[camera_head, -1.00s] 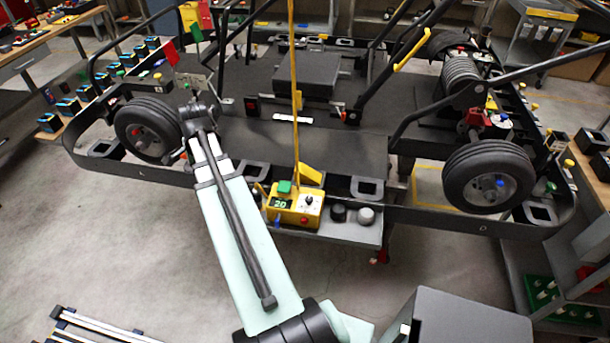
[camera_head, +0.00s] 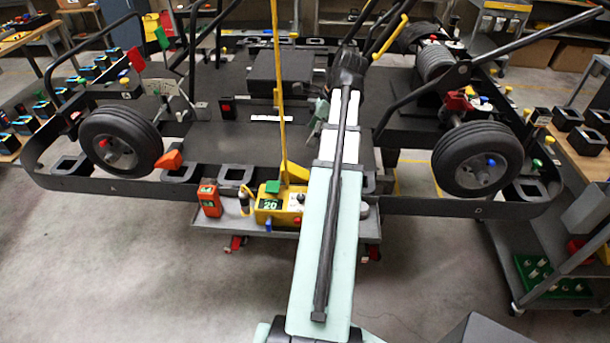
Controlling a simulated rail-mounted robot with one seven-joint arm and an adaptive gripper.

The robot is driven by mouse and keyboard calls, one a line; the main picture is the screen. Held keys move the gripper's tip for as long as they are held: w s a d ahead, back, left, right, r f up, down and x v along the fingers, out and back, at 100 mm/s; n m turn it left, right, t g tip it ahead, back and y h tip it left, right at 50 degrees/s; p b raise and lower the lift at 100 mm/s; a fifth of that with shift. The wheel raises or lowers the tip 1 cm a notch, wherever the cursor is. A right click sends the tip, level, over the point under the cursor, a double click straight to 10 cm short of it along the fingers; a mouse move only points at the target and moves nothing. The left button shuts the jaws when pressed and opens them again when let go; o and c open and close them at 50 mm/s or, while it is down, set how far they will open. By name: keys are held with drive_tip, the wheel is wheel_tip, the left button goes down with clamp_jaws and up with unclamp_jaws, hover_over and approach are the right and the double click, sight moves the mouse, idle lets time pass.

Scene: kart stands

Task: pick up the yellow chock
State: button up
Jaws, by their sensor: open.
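A yellow wedge, which looks like the yellow chock (camera_head: 296,173), sits at the kart's near edge, just behind a yellow control box. My arm passes close to its right side in the picture and may hide part of it. My arm reaches up and away over the kart, and a dark joint shows at its far end. Only a small pale green and grey part of my arm shows beside the upper link. My gripper's fingers are hidden behind my own arm, so its place relative to the chock does not show.
The yellow control box (camera_head: 272,208) and an orange handheld device (camera_head: 209,201) stand on a grey cart (camera_head: 200,228). A yellow pole rises by the wedge. An orange wedge (camera_head: 172,160) is beside the left wheel (camera_head: 120,142). The right wheel (camera_head: 478,160) is clear of my arm. Floor at front left is free.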

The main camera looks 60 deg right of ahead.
sight(294, 168)
drive_tip(key=p+x, duration=0.2)
drive_tip(key=x, duration=0.9)
drive_tip(key=shift+w+a+f, duration=0.1)
drive_tip(key=shift+w+f, duration=0.1)
drive_tip(key=shift+p+x, duration=1.25)
drive_tip(key=shift+x, duration=1.45)
drive_tip(key=shift+s+f, duration=0.1)
drive_tip(key=shift+s, duration=0.1)
drive_tip(key=c, duration=1.3)
